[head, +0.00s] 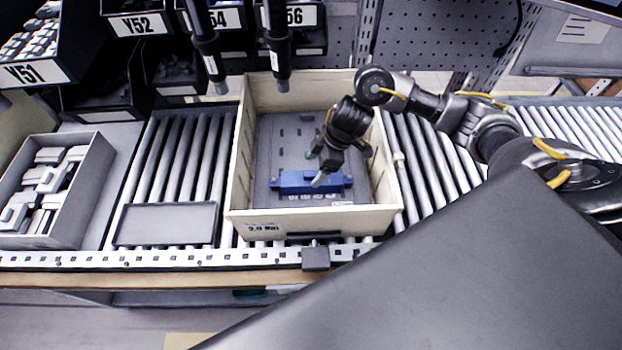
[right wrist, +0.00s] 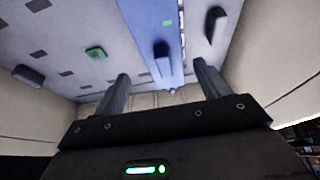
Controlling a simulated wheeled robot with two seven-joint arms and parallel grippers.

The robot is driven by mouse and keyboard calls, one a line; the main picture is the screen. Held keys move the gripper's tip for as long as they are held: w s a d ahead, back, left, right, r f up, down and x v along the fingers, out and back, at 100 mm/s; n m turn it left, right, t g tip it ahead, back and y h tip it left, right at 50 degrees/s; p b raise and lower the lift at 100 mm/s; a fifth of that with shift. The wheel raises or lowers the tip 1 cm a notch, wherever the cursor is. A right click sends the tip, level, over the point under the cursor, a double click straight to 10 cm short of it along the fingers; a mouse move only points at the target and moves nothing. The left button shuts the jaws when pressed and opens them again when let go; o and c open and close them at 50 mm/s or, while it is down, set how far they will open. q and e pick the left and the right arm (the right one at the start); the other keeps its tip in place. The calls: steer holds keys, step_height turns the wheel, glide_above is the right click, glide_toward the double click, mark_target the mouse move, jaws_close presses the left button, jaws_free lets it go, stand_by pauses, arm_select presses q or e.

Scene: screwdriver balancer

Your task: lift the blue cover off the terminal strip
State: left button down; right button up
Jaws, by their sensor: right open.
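The blue cover (head: 292,184) is a long bar lying left to right near the front of a grey panel (head: 275,135) inside a cream crate (head: 310,222). Small pale parts, perhaps the terminal strip (head: 312,196), show along its front edge; the rest under it is hidden. My right gripper (head: 318,167) reaches down into the crate above the cover, fingers apart and empty. In the right wrist view the blue cover (right wrist: 150,25) with a dark raised handle lies ahead, between the lines of the two open fingers (right wrist: 161,82). My left gripper is not in view.
The crate stands on a roller conveyor (head: 165,160), its walls close around my right gripper. Two dark screwdrivers (head: 278,50) hang above its back left. A grey bin of pale parts (head: 60,185) and a dark flat tray (head: 167,224) are at left. Labelled bins (head: 140,22) stand behind.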

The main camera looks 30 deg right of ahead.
mark_target(314, 174)
steer(key=shift+s+a+f, duration=0.1)
steer(key=shift+s+f, duration=0.05)
steer(key=shift+f, duration=0.15)
steer(key=x, duration=0.4)
steer(key=shift+s+f+p, duration=0.1)
steer(key=shift+f+p, duration=0.2)
steer(key=shift+p, duration=0.05)
steer(key=c, duration=1.4)
step_height(314, 174, up, 10)
steer(key=shift+r, duration=0.1)
